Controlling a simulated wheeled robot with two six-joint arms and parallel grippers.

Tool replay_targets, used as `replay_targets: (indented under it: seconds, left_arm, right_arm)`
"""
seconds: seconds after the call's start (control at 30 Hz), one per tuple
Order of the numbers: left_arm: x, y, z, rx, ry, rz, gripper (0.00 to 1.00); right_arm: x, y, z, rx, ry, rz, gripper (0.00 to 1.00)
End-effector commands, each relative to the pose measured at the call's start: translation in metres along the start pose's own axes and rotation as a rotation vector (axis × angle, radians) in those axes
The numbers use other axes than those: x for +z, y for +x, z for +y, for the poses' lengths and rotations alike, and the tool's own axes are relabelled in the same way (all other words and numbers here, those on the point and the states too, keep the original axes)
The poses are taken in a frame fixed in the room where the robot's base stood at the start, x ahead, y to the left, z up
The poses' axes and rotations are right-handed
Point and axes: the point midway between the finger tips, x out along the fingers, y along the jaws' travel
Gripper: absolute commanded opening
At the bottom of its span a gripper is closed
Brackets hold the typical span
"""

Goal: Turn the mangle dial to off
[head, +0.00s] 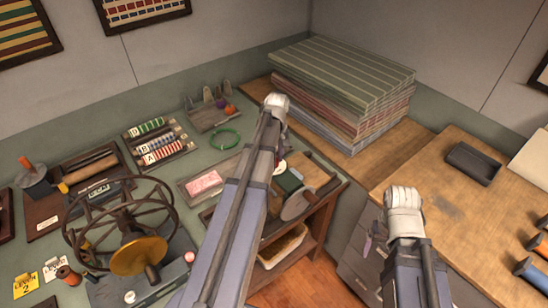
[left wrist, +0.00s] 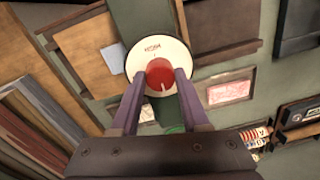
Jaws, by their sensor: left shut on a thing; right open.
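The dial is a white round plate (left wrist: 150,52) with dark lettering too small to read and a red knob (left wrist: 160,73) at its middle, seen in the left wrist view. A pale pointer mark shows low on the knob. My left gripper (left wrist: 161,80) is shut on the red knob, one purple-grey finger on each side. In the head view my left arm covers most of the dial and the gripper. My right gripper (head: 403,200) is open, above the grey drawer unit at the right, away from the dial.
A stack of striped cloth boards (head: 342,75) stands behind my left arm. A spoked handwheel (head: 118,222) stands at the lower left. A black tray (head: 473,163) lies on the right wooden bench (head: 440,165), with spools along its right edge.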

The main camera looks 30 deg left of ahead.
Motion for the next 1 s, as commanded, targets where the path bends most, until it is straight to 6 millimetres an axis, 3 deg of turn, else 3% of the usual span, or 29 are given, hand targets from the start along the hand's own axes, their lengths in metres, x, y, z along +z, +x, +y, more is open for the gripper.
replay_targets:
  seconds: [0.5,0.53,0.8,1.0]
  left_arm:
    - [0.0017,0.0006,-0.001,-0.002,-0.02,-0.005,0.0]
    - [0.0017,0.0006,-0.001,-0.002,-0.02,-0.005,0.46]
    - [0.0009,0.0003,-0.0005,-0.001,-0.019,-0.003,0.75]
    - [0.0005,0.0001,-0.0003,0.0,-0.019,-0.002,0.75]
  right_arm:
    - [0.0,0.0005,0.0,0.0,0.0,0.0,0.85]
    - [0.0,0.0005,0.0,0.0,0.0,0.0,0.85]
    - [0.0,0.0003,0.0,0.0,0.0,0.0,0.85]
    - [0.0,0.0001,0.0,0.0,0.0,0.0,0.85]
